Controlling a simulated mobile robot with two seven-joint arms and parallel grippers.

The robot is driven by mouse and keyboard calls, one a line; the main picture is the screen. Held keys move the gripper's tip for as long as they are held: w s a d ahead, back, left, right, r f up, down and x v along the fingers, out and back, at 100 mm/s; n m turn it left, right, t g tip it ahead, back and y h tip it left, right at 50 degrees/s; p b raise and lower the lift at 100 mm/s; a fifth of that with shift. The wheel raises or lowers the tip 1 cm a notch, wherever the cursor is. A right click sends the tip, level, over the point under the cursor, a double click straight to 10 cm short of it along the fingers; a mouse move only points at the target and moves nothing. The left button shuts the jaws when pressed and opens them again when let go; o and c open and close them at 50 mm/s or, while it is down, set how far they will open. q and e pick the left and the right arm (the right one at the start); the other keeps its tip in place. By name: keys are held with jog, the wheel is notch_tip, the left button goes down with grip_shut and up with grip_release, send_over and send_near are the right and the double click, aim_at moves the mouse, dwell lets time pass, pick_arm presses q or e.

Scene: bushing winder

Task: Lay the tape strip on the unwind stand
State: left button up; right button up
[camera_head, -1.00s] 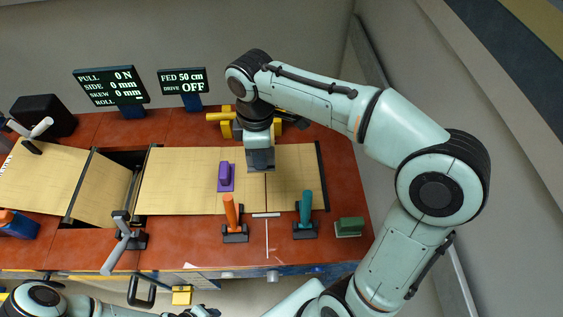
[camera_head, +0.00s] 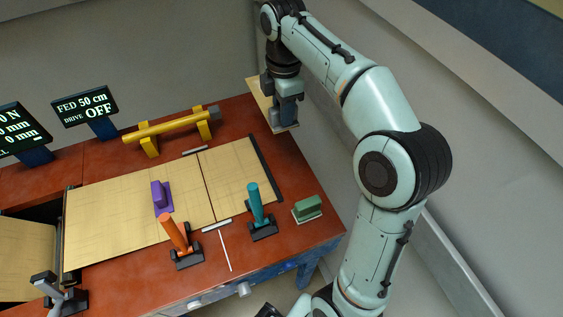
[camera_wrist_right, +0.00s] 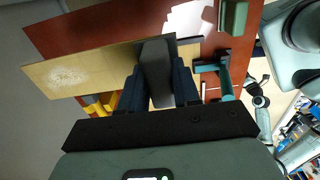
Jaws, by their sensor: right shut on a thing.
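My right gripper (camera_head: 285,118) is at the back right, beside the table's right end and near the wall. It is shut on a dark grey plate (camera_wrist_right: 155,72) that shows between its fingers in the right wrist view. A long tan sheet (camera_head: 259,92), which I take for the strip, shows behind the gripper. It stretches across the fingers in the right wrist view (camera_wrist_right: 70,72); its hold on the plate is hidden. A yellow stand (camera_head: 150,147) with a yellow rod (camera_head: 170,127) across it stands at the table's back and may be the unwind stand.
Tan panels (camera_head: 110,220) cover the middle of the red table (camera_head: 300,175). A purple block (camera_head: 160,197) sits on them. An orange handle (camera_head: 172,232), a teal handle (camera_head: 254,203) and a green block (camera_head: 307,208) stand along the front. Red tabletop is free at the right.

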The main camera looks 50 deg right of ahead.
pick_arm(q)
jog(key=shift+s+f+b, duration=0.25)
jog(key=shift+f+b, duration=0.3)
jog(key=shift+f, duration=0.1)
jog(key=shift+s+f+b, duration=0.2)
jog(key=shift+f+b, duration=0.35)
jog(key=shift+f, duration=0.1)
jog(key=shift+s+f+b, duration=0.25)
jog(key=shift+f+b, duration=0.3)
jog(key=shift+f, duration=0.1)
pick_arm(e)
jog(key=shift+f, duration=9)
jog(key=shift+f, duration=0.15)
jog(key=o, duration=1.1)
jog(key=shift+c, duration=0.2)
pick_arm(q)
jog(key=shift+f, duration=0.1)
pick_arm(e)
jog(key=shift+r, duration=0.25)
pick_arm(q)
jog(key=shift+w+r+p, duration=0.2)
jog(key=shift+r+p, duration=0.35)
jog(key=shift+r, duration=0.1)
jog(key=shift+w+r+p, duration=0.2)
jog(key=shift+r+p, duration=0.35)
jog(key=shift+r, duration=0.05)
pick_arm(e)
notch_tip(320, 180, up, 12)
